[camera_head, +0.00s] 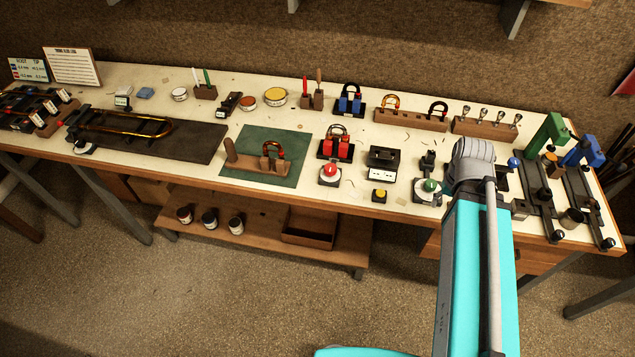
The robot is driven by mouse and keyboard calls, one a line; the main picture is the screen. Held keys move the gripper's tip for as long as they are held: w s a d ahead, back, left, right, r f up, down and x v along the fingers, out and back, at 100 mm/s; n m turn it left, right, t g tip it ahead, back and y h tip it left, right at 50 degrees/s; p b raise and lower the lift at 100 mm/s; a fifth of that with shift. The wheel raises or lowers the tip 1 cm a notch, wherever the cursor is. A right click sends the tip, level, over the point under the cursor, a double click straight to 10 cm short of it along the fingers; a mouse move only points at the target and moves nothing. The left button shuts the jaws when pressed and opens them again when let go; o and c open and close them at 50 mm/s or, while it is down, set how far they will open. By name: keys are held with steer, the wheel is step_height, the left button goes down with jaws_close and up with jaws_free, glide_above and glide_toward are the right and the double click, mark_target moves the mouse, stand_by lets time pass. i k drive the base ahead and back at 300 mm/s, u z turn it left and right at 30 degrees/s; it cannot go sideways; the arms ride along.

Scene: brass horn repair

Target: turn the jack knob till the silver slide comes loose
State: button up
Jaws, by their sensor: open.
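On the bench's right end stand two long dark rail fixtures. One has a green upright (549,137) and the other a blue upright (586,152). Each rail ends at the front in a small black knob, the left one (557,237) and the right one (608,243). Which knob is the jack knob is not clear. I cannot pick out a silver slide for certain. My cyan arm comes up from below to the left of these rails. A grey ribbed joint at its top covers part of the bench, and my gripper cannot be made out.
A green mat (287,178) holds a wooden block with a brass loop. Red blocks (325,147) and blue blocks (343,103) hold loops. Red (330,169), green (430,186) and yellow (380,194) buttons line the front. A dark board (203,143) lies left; the shelf below holds jars.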

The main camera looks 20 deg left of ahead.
mark_target(331, 169)
steer(key=k, duration=0.45)
steer(key=u, duration=0.75)
steer(key=i, duration=0.5)
